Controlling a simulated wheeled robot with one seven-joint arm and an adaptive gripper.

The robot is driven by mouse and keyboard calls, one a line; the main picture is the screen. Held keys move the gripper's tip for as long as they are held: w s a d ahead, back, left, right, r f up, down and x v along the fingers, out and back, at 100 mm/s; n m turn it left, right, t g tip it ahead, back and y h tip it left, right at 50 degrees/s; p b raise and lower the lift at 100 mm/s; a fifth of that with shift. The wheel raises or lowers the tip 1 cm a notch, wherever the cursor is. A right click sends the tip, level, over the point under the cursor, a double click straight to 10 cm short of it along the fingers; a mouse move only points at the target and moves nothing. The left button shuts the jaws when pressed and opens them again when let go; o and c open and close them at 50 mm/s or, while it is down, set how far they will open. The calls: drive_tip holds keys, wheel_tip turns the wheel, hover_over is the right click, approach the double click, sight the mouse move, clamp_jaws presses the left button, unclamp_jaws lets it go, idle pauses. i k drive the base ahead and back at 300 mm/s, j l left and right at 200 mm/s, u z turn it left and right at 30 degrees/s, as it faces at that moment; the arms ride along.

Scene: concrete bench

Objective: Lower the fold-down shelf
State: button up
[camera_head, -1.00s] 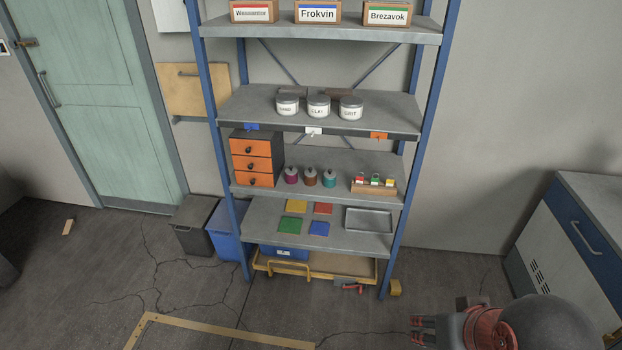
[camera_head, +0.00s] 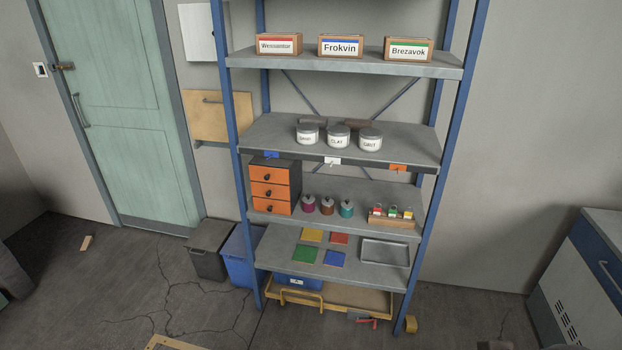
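The fold-down shelf appears to be the light wooden panel (camera_head: 232,120) on the wall between the green door and the blue-framed rack. It stands upright, flat against the wall, with a dark bar handle (camera_head: 211,100) near its top edge. A grey strip runs along its lower edge. The rack's left post stands close in front of its right side. My gripper is not in view, so its state does not show.
The blue-posted rack (camera_head: 426,232) holds boxes, tins, an orange drawer unit, bottles and coloured tiles. A grey bin (camera_head: 208,264) and a blue bin (camera_head: 240,270) stand on the floor below the panel. A white wall box (camera_head: 197,33) hangs above it.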

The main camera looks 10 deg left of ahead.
sight(205, 108)
drive_tip(key=k+j, duration=0.75)
drive_tip(key=j+z, duration=0.1)
drive_tip(key=j, duration=0.35)
drive_tip(key=k+j, duration=0.15)
drive_tip(key=j, duration=0.3)
drive_tip(key=k+j+z, duration=0.15)
drive_tip(key=j, duration=0.8)
drive_tip(key=k+j+z, duration=0.15)
drive_tip(key=j, duration=0.3)
drive_tip(key=k+j, duration=0.1)
drive_tip(key=j, duration=0.3)
drive_tip(key=i+j+z, duration=0.15)
drive_tip(key=j, duration=0.7)
drive_tip(key=i+j+z, duration=0.15)
drive_tip(key=j, duration=0.7)
drive_tip(key=j+z, duration=0.2)
drive_tip(key=j, duration=0.65)
drive_tip(key=i+j+z, duration=0.1)
drive_tip(key=i+j, duration=0.3)
drive_tip(key=i+j+z, duration=0.1)
drive_tip(key=i+j, duration=0.3)
drive_tip(key=i+j+z, duration=0.1)
drive_tip(key=i+j, duration=0.25)
drive_tip(key=j, duration=0.25)
drive_tip(key=i+j, duration=0.4)
drive_tip(key=i+j+z, duration=0.1)
drive_tip(key=i+j, duration=0.65)
